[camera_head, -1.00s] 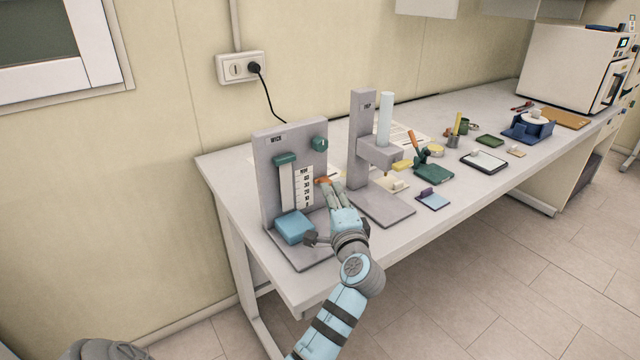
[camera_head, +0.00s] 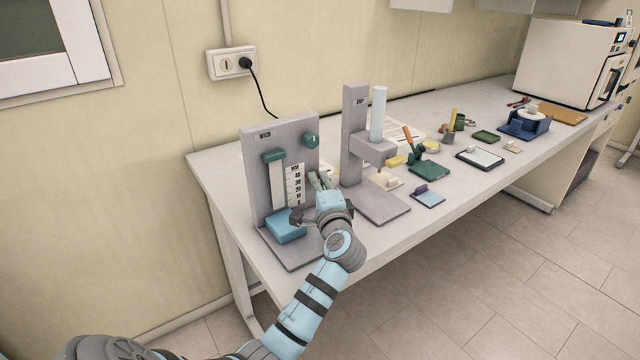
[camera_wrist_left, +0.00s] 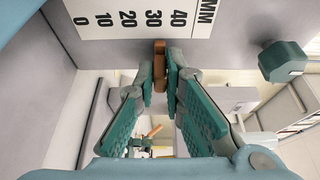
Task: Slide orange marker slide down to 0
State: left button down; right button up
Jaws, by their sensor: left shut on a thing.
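The orange marker slide (camera_wrist_left: 159,64) shows in the left wrist view as a small orange-brown tab at the edge of the white scale (camera_wrist_left: 135,15), near the 30 mark. The scale is marked 0 to 40 and MM. My left gripper (camera_wrist_left: 161,85) is shut on the tab, with a teal finger on each side. In the head view my left gripper (camera_head: 319,182) is beside the scale (camera_head: 295,184) of the grey upright tester (camera_head: 262,165), and its fingers hide the tab. My right gripper is not in view.
A teal knob (camera_head: 312,140) sits at the tester's upper right, and a blue block (camera_head: 286,228) on its base. A second grey stand (camera_head: 354,125) with a pale cylinder is close on the right. Other small tools stand farther along the bench.

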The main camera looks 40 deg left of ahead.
pick_arm(q)
notch_tip(320, 180, down, 4)
jog(key=b, duration=0.2)
jog(key=shift+r+b, duration=0.1)
jog(key=shift+b, duration=0.25)
jog(key=shift+r, duration=0.1)
jog(key=c, duration=1.7)
grip_release()
jog(key=shift+w+d, duration=0.15)
jog(key=shift+s+d, duration=0.15)
jog(key=shift+s, duration=0.05)
jog(key=v, duration=0.7)
